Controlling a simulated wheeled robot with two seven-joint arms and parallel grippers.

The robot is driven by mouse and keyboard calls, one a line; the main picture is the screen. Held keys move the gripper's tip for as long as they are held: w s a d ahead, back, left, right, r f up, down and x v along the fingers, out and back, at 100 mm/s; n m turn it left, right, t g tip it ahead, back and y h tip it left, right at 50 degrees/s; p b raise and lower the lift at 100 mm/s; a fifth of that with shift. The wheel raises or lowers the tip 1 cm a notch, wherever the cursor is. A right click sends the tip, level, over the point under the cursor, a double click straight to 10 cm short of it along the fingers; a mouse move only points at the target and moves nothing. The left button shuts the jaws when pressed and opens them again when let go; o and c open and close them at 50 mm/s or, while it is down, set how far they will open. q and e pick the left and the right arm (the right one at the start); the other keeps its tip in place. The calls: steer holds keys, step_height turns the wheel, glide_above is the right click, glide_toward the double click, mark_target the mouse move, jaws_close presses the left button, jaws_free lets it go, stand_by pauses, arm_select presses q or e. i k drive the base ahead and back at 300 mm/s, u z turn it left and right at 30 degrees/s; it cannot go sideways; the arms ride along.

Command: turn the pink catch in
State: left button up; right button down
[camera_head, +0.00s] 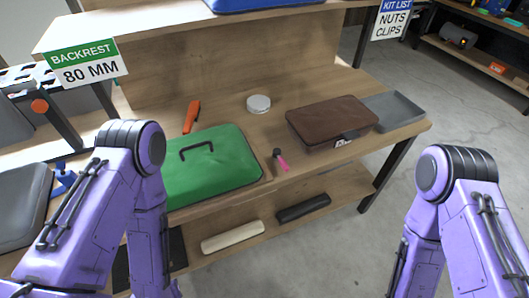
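The pink catch (283,164) is on the wooden workbench, just right of the green panel (215,165). It is small, with a dark end at the back, and its pink part points toward the bench's front edge, a little to the right. It appears turned away from the panel, with a small gap between them. The green panel lies flat and has a black handle (197,149) on top. Both my purple arms show, bent down at the front left and front right. Their grippers are below the picture, out of view.
A brown case (331,120) and a grey tray (393,109) are on the right of the bench. A white round tin (258,103) and an orange tool (192,115) lie behind the panel. A cream roll (232,236) and a black roll (303,207) lie on the lower shelf.

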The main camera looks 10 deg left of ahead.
mark_target(281, 160)
steer(key=u, duration=0.05)
steer(key=k, duration=1.1)
steer(key=z, duration=0.7)
steer(key=i, duration=1.2)
steer(key=u, duration=0.5)
